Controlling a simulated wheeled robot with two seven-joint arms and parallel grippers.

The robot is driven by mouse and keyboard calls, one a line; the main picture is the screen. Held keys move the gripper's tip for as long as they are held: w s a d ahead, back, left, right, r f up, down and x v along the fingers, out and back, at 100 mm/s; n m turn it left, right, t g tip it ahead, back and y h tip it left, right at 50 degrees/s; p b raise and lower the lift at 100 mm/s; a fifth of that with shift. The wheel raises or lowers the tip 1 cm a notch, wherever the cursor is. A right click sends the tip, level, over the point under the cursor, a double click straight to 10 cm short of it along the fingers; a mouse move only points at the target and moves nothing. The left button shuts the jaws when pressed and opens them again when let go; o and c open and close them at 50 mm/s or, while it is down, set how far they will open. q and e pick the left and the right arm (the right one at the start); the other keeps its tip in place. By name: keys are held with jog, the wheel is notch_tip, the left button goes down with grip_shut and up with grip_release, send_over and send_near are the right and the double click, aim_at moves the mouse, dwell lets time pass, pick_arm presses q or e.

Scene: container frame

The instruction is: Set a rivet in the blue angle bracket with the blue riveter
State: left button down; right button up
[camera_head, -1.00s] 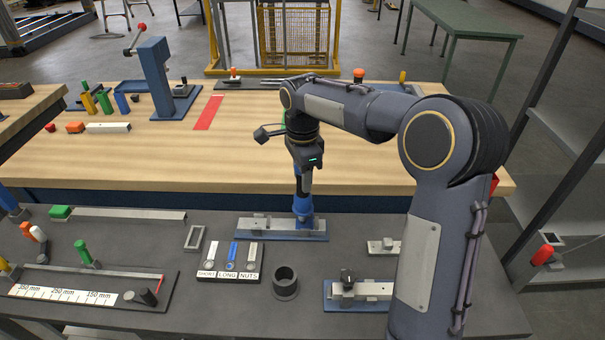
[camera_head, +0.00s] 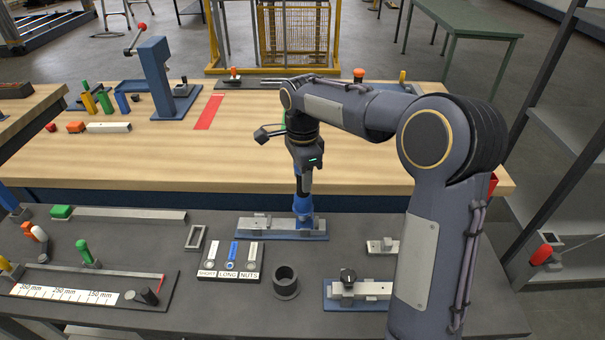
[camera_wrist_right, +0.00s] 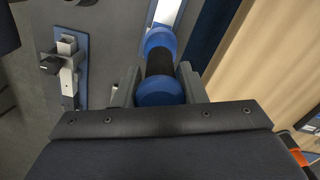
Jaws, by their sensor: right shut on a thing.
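My right gripper (camera_head: 304,182) is shut on the blue riveter (camera_head: 302,205) and holds it upright, nose down, over the right part of a blue-based fixture (camera_head: 312,236). In the right wrist view, the gripper's fingers (camera_wrist_right: 158,88) clasp the black middle of the riveter, with blue parts (camera_wrist_right: 160,38) above and below it. A pale metal piece (camera_head: 259,222) lies on the fixture, left of the riveter. I cannot make out a blue angle bracket for certain, nor whether the riveter's tip touches the work. My left gripper is out of view.
Trays labelled SHORT, LONG and NUTS (camera_head: 228,276) and a dark cup (camera_head: 286,281) stand in front of the fixture. A second blue-based fixture with a black knob (camera_head: 348,276) is at the front right. A wooden bench (camera_head: 230,165) lies behind.

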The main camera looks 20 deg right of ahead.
jog(key=shift+f+b, duration=0.55)
jog(key=shift+f, duration=0.4)
dwell(0.6)
jog(key=shift+r, duration=0.2)
notch_tip(320, 180, up, 7)
jog(key=p, duration=0.7)
jog(key=shift+r, duration=0.2)
jog(key=shift+a, duration=0.1)
